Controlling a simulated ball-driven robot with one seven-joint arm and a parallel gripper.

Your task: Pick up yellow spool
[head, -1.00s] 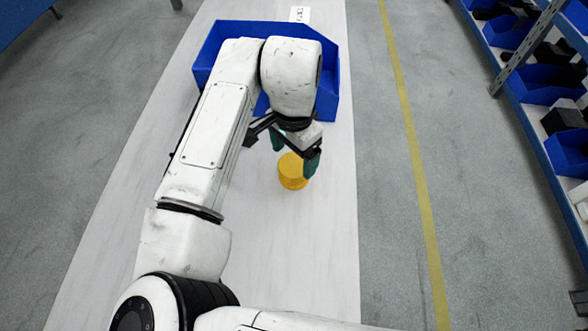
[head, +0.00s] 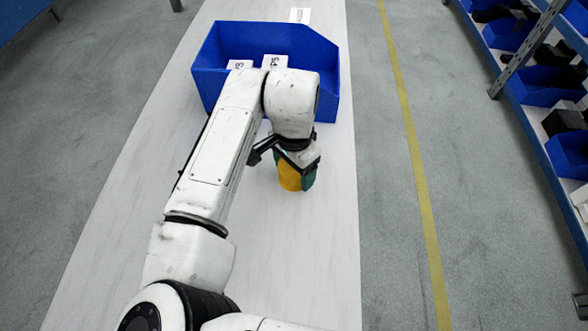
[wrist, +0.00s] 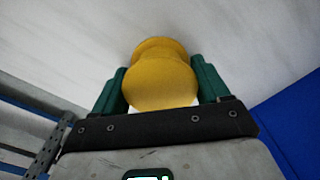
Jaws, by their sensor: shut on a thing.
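The yellow spool (head: 289,177) stands on the white table in front of the blue bin in the head view. My gripper (head: 294,180) is around it from above, with a green finger on each side. In the wrist view the spool (wrist: 160,78) fills the space between the two green fingers of my gripper (wrist: 161,82), its rounded end toward the camera. The gripper is shut on the spool. I cannot tell whether its base touches the table.
A blue bin (head: 325,75) holding white labelled boxes (head: 274,62) stands just beyond my gripper. A white labelled item (head: 299,15) lies behind the bin. The white table (head: 300,260) is clear in front. Shelves with blue bins (head: 550,90) stand across the floor at right.

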